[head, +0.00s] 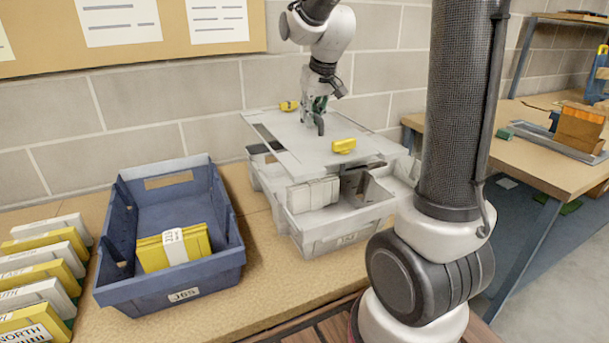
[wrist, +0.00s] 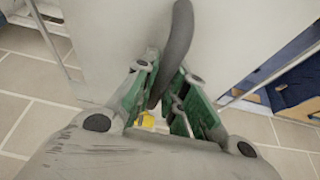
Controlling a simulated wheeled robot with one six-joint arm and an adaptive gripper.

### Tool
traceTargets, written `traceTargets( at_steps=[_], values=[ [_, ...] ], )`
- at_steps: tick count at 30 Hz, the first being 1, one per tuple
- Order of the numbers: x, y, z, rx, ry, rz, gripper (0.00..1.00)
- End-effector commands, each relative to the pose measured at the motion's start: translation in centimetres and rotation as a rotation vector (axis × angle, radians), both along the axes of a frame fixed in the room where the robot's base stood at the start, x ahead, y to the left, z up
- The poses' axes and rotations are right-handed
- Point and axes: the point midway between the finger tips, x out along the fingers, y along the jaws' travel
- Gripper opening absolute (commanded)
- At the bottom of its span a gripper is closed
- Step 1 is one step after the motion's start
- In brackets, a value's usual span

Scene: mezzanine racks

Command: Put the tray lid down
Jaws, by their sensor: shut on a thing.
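A flat light grey tray lid (head: 285,140) with a dark curved handle (wrist: 180,38) is in my gripper (head: 317,104). My gripper is shut on the handle, and its green-sided fingers also show in the wrist view (wrist: 160,78). The lid is over a grey tray (head: 318,238) and sits askew to it, with a gap at the front. Whether the lid touches the tray anywhere I cannot tell. Two yellow latches (head: 344,146) (head: 289,106) show at the lid's near and far edges. White boxes (head: 313,194) show inside the tray under the lid.
A blue bin (head: 125,235) with yellow packets (head: 180,247) stands left of the tray. Yellow and white cartons (head: 40,272) line the left edge. A block wall (head: 190,95) rises close behind. Another bench (head: 540,165) is at right. Bare bench top shows in front.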

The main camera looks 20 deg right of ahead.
Motion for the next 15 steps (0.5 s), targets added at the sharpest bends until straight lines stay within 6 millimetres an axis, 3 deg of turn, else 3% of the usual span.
traceTargets(
  at_steps=[6,15],
  values=[
    [-0.1,0.0,-4.2,0.000,0.004,0.004,0.00],
    [-0.1,0.0,-8.0,0.001,0.004,0.004,0.00]
  ],
)
